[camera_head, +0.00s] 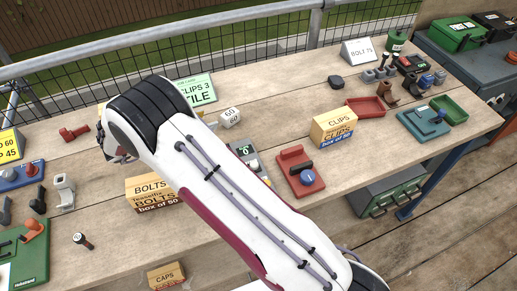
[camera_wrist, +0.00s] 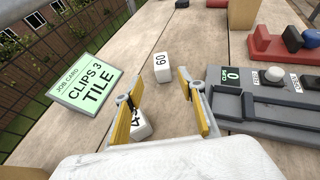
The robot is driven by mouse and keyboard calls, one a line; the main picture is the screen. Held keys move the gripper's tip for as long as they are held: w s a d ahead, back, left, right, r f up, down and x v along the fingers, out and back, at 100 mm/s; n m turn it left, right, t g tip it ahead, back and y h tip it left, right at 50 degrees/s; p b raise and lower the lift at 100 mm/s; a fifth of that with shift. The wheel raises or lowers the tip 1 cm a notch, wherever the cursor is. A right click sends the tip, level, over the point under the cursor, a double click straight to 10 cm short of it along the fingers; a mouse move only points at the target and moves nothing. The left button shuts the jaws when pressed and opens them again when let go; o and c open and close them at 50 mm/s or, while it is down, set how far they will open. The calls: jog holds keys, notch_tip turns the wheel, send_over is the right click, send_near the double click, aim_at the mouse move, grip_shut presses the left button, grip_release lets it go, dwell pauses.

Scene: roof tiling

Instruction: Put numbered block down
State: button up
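A white numbered block marked 60 (camera_wrist: 162,67) stands on the wooden bench in the wrist view, ahead of my gripper (camera_wrist: 160,105). It also shows in the head view (camera_head: 230,117). A second white block (camera_wrist: 140,125), its number partly covered and seeming to read 45, sits beside the left yellow finger. My gripper's fingers are spread wide, and the gap is much wider than this block. The block appears to be on the bench, but its contact with the left finger is unclear.
A green CLIPS 3 TILE card (camera_wrist: 85,80) stands left of the blocks. A grey counter device (camera_wrist: 270,105) with a small display lies close on the right. A red stapler-like tool (camera_head: 300,172) and a CLIPS box (camera_head: 334,125) stand further right. Bare wood surrounds block 60.

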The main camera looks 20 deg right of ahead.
jog(key=w+a+r+n+t+y, duration=0.1)
jog(key=w+r+n+t+y, duration=0.2)
jog(key=w+r+n, duration=0.45)
jog(key=w+r+n+t+y, duration=0.2)
jog(key=r+n+t+y, duration=0.15)
jog(key=r, duration=0.65)
jog(key=s+a+r+n+t+y, duration=0.25)
jog(key=s+r+n+y, duration=0.4)
jog(key=r+n, duration=0.65)
jog(key=s+n+g+y, duration=0.3)
jog(key=s+n+g, duration=0.1)
jog(key=s+n, duration=1.15)
jog(key=s+d+f+n+g+h, duration=0.1)
jog(key=s+d+f+n, duration=0.2)
jog(key=s, duration=0.5)
jog(key=s+d+f+n+g+h, duration=0.1)
jog(key=s+d+f+n+g, duration=0.1)
jog(key=s, duration=0.7)
jog(key=s+d+f+n+g+h, duration=0.1)
jog(key=s+d+f+n, duration=0.3)
jog(key=s, duration=0.4)
jog(key=shift+s+d+f+n+g+h, duration=0.15)
jog(key=shift+d+f+n+g+h, duration=0.25)
jog(key=shift+d, duration=0.75)
